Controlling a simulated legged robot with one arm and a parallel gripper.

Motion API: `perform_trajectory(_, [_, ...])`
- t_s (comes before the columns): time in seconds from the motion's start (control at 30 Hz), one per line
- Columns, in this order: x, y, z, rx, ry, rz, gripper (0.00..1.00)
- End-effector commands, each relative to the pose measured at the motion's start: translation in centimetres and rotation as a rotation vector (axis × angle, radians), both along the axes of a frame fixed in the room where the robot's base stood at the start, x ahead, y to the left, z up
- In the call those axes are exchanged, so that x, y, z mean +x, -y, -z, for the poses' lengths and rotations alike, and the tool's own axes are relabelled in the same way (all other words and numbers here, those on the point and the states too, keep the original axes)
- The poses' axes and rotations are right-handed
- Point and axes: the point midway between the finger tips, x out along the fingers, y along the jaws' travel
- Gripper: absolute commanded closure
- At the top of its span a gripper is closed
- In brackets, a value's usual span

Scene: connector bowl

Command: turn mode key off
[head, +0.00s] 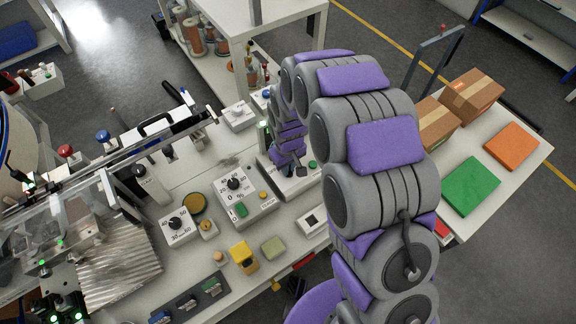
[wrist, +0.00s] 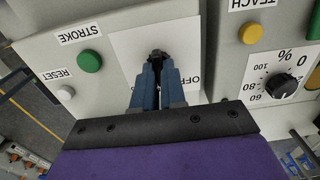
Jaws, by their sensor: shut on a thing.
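The mode key (wrist: 157,55) shows as a small dark tip between my finger ends in the wrist view. It sits on a white plate (wrist: 130,45) with partly covered lettering reading "OFF". My gripper (wrist: 158,62) is shut on the key, its blue fingers hiding most of it, so its angle cannot be told. In the head view my gripper (head: 299,172) is down at the grey control box (head: 315,180) right of the dial boxes, and the key is hidden there.
A green STROKE button (wrist: 89,61) and a white RESET button (wrist: 66,93) sit left of the plate. A percent dial (wrist: 280,87) is on the box at right. Dial boxes (head: 245,200), a yellow block (head: 243,258) and a fixture rail crowd the bench.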

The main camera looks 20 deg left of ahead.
Motion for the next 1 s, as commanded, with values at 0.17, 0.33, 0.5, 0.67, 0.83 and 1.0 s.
perform_trajectory(0.17, [-0.29, 0.36, -0.03, -0.007, -0.007, -0.001, 1.0])
perform_trajectory(0.33, [-0.36, 0.51, -0.11, -0.007, -0.009, -0.014, 1.0])
perform_trajectory(0.5, [-0.41, 0.62, -0.21, -0.007, -0.011, -0.068, 1.0])
perform_trajectory(0.67, [-0.43, 0.71, -0.27, -0.006, -0.012, -0.168, 1.0])
perform_trajectory(0.83, [-0.45, 0.82, -0.33, -0.007, -0.014, -0.311, 1.0])
perform_trajectory(1.0, [-0.42, 0.85, -0.37, -0.006, -0.014, -0.458, 1.0])
